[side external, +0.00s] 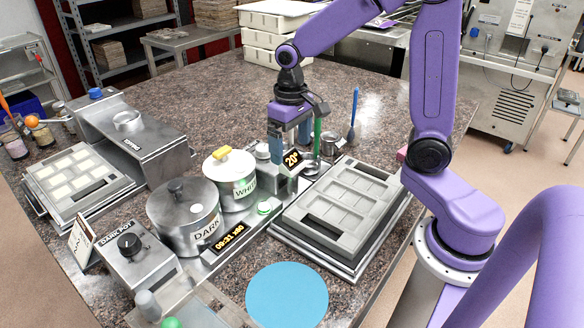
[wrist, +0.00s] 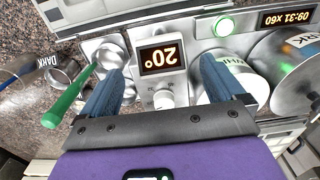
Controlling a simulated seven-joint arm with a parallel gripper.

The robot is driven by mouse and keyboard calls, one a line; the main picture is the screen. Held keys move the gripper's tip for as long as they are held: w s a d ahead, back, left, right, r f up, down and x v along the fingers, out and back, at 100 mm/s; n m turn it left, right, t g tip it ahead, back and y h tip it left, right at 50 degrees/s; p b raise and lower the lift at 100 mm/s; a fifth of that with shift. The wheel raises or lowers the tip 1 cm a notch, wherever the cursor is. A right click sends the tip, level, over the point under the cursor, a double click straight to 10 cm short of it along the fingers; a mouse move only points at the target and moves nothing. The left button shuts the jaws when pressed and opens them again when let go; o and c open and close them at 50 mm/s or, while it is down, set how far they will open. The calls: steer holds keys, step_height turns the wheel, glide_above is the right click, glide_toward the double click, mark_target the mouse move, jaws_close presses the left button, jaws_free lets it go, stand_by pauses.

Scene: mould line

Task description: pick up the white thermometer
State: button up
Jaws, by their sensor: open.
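The white thermometer is a small boxy unit with a black display reading 20° in orange. It shows in the wrist view (wrist: 163,72) between and beyond my fingers, with a round white knob at its near side. In the side view its display (side external: 292,158) shows just below my gripper (side external: 289,146), and the fingers hide part of its body. My gripper also shows in the wrist view (wrist: 160,72). Its two blue fingers are wide apart, one on each side of the thermometer, with nothing held. I cannot tell how far the fingertips are above it.
A green-handled tool (side external: 317,135) stands close beside my gripper, and a blue spoon (side external: 353,115) is further right. The pot labelled WHITE (side external: 231,187) and the pot labelled DARK (side external: 183,220) stand left. A grey mould tray (side external: 345,205) lies right. A blue disc (side external: 287,295) is in front.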

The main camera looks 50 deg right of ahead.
mark_target(292, 159)
steer(key=shift+s+f, duration=0.2)
steer(key=shift+f, duration=3)
steer(key=c, duration=1.1)
